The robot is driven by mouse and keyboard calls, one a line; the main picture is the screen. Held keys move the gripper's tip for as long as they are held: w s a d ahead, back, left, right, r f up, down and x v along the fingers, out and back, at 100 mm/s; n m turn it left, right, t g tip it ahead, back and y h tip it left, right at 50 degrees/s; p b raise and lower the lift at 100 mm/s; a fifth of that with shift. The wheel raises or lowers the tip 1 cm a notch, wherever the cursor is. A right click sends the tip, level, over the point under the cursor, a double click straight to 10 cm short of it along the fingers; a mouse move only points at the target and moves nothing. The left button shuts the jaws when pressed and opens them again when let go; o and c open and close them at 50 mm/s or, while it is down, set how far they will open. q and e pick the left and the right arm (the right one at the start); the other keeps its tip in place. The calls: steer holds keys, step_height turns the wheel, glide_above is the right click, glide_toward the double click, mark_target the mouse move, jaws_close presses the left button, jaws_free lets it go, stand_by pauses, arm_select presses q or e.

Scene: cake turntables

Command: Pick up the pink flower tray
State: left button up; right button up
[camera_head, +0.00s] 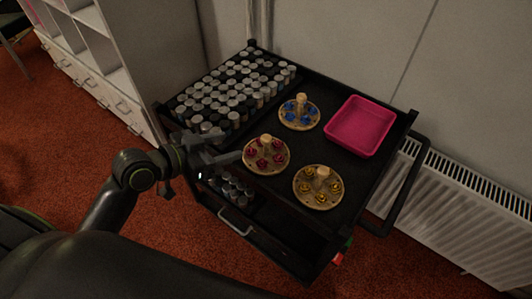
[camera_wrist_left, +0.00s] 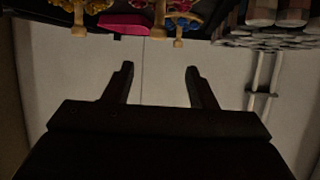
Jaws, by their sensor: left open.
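The pink flower tray (camera_head: 267,154) is a round wooden disc with a ring of dark pink flowers and an upright wooden peg in its middle. It stands on the black cart top, near its front left edge. My left gripper (camera_head: 232,147) is open and empty, just left of this tray, with its fingers pointing towards it. In the left wrist view the open fingers (camera_wrist_left: 160,70) have nothing between them. Flower trays show there only in part along the top edge, and the view is dark. My right gripper is in neither view.
A blue flower tray (camera_head: 299,113) stands behind and a yellow flower tray (camera_head: 318,188) stands front right. A magenta bin (camera_head: 360,127) is at the right. Many capped jars (camera_head: 228,93) fill the back left. A radiator (camera_head: 460,200) is beyond the cart's handle.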

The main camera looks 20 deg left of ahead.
mark_target(271, 137)
arm_select(q)
steer(key=x, duration=1)
steer(key=shift+w+d+f, duration=0.1)
steer(key=shift+f+x, duration=0.2)
steer(key=shift+x, duration=2.4)
steer(key=shift+c, duration=0.2)
jaws_close()
